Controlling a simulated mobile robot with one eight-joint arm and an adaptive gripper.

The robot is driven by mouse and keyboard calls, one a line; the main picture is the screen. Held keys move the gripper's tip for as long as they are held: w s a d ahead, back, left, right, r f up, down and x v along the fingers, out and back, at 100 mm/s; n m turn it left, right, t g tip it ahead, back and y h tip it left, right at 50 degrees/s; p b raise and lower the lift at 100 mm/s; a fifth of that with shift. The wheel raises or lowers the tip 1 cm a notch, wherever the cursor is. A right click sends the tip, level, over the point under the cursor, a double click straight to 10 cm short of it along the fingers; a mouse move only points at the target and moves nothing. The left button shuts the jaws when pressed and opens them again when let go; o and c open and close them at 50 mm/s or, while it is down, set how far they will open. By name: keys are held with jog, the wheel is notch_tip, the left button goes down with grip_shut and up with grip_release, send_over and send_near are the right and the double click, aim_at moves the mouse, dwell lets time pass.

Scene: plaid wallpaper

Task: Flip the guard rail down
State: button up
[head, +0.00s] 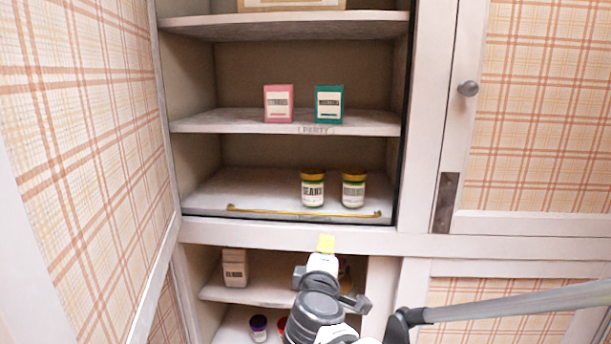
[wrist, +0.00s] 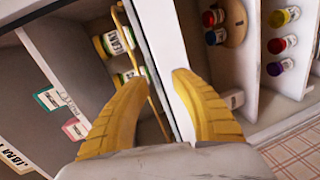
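The guard rail (head: 300,211) is a thin brass-coloured bar with small end knobs, running along the front of the shelf that holds two jars. It also shows in the wrist view (wrist: 150,88), beside the left finger; I cannot tell whether they touch. It looks low, near the shelf surface, but its exact tilt is unclear. My gripper (head: 326,243) is in front of the cabinet's cross-beam, just below the rail. In the wrist view my gripper (wrist: 163,78) has two yellow fingers spread apart, with the white beam showing between them and nothing held.
Two yellow-lidded jars (head: 313,189) (head: 353,190) stand behind the rail's right half. A pink box (head: 279,103) and a teal box (head: 329,103) stand one shelf up. A lower compartment holds a beige carton (head: 235,267). An open plaid door (head: 90,130) flanks the left.

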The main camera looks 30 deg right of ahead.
aim_at(326, 215)
jog(key=shift+n+t, duration=0.5)
jog(key=shift+n, duration=0.3)
jog(key=w+d+r, duration=0.1)
jog(key=w+d, duration=0.1)
jog(key=w, duration=0.1)
jog(key=w+d+r+p, duration=0.1)
jog(key=w+d, duration=0.1)
jog(key=w, duration=0.1)
jog(key=w+d+r+p, duration=0.1)
jog(key=w+d, duration=0.1)
jog(key=w, duration=0.2)
jog(key=shift+w+d, duration=0.1)
jog(key=shift+d, duration=0.15)
